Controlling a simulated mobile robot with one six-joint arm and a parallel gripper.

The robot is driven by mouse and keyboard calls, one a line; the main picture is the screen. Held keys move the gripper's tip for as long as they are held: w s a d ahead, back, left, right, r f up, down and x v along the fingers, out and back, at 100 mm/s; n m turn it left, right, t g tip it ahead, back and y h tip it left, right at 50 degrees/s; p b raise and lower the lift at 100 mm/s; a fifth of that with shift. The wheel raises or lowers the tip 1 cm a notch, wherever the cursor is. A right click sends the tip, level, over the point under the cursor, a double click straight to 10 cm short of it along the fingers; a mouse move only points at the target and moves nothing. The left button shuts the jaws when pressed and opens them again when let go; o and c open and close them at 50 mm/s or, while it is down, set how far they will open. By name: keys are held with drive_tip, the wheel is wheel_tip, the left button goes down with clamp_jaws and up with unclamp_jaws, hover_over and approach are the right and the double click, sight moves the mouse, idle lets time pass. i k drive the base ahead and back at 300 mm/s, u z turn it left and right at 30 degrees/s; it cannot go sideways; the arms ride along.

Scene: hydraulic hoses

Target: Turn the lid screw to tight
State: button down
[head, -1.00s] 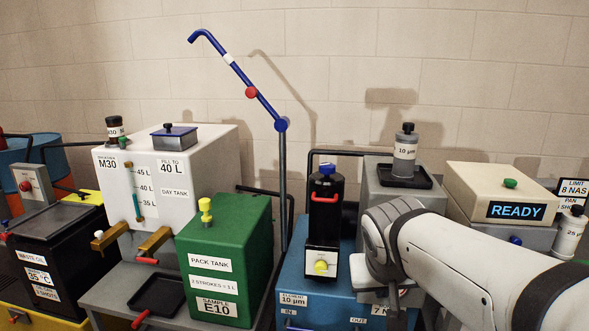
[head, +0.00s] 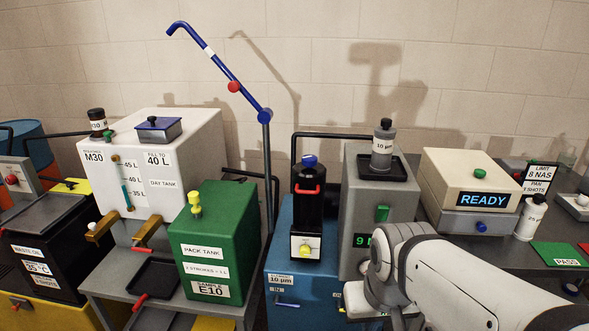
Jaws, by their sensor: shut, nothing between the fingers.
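The black filter housing (head: 308,198) stands upright on the blue unit (head: 285,243), with a red handle and a yellow knob on its front. A blue screw (head: 309,160) sits on top of its lid; its grip looks wide and slightly slanted, and I cannot tell how tight it is. My gripper (head: 397,318) is at the bottom edge, right of and below the housing, apart from the blue screw. It is shut and empty, and its fingertips are mostly hidden or cut off by the frame.
A grey cabinet (head: 357,190) with a green display stands right of the housing, carrying a grey bottle (head: 382,150) in a black tray. A black pipe frame (head: 327,135) rises behind the housing. The green pack tank (head: 224,220) stands to the left. Above the blue screw is clear.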

sight(309, 161)
drive_tip(key=k, duration=0.5)
drive_tip(key=u, duration=0.65)
drive_tip(key=i, duration=1.5)
drive_tip(key=z, duration=0.45)
